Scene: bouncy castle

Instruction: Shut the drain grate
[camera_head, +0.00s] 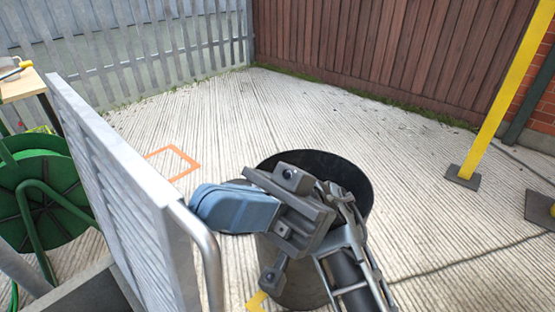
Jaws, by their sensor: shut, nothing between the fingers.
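The drain grate appears to be the grey metal slatted panel (118,185) at the left, standing steeply raised. A bent metal bar (212,255), seemingly its handle, runs down along its near right edge. A grey frame or box edge (88,293) shows below it at the bottom left; the hinge and the opening are not clearly seen. My gripper (203,207), with blue fingers, is shut and empty. It points left, close to the right of the panel's upper near corner in the picture; I cannot tell whether they touch.
A dark round open-topped container (345,172) stands behind my gripper and arm. A green hose reel (45,195) is left of the panel. A yellow post (495,95) stands at the right. Ridged concrete (240,115) is clear towards the fences.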

